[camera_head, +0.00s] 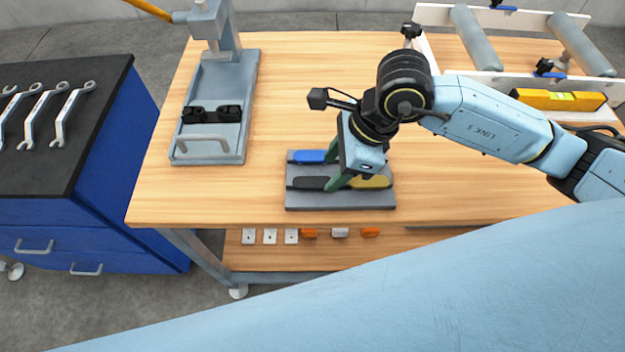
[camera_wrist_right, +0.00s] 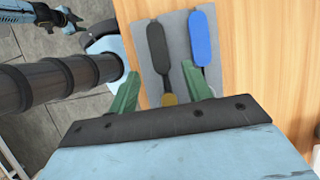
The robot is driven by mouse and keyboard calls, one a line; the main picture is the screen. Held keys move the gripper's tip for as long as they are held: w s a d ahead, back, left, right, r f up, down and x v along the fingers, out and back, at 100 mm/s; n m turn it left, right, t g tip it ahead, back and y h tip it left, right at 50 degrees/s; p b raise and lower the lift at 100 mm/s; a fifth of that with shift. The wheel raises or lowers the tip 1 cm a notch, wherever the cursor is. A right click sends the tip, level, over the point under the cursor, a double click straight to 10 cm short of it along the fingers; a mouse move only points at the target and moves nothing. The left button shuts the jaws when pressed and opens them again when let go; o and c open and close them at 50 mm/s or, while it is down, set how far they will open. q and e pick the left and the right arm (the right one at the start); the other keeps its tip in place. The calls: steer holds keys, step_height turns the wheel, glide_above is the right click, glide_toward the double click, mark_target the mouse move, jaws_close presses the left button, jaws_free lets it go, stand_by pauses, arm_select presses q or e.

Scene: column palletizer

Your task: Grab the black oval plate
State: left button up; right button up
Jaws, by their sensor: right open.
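The black oval plate (camera_head: 308,183) lies on a grey board (camera_head: 340,201) on the wooden table, beside a blue oval plate (camera_head: 312,156) and a yellow one (camera_head: 374,181). My right gripper (camera_head: 333,170) points down over the board, its green fingers open. In the right wrist view, the black oval plate (camera_wrist_right: 157,45) extends away from my right gripper (camera_wrist_right: 160,88). Its narrow neck lies between the spread fingers, without visible contact. The blue plate (camera_wrist_right: 204,38) is just right of the right finger. The palm hides the board's near part.
A grey press stand (camera_head: 208,143) with a black part stands at the table's left. White-framed rollers (camera_head: 475,40) and a yellow level (camera_head: 558,100) are at the right. A blue cabinet with wrenches (camera_head: 65,115) stands left of the table. The tabletop around the board is clear.

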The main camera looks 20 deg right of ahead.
mark_target(325, 181)
steer(key=x, duration=0.4)
steer(key=shift+d+f, duration=0.2)
steer(key=shift+f, duration=0.15)
steer(key=shift+c, duration=0.3)
jaws_close()
steer(key=shift+r, duration=0.1)
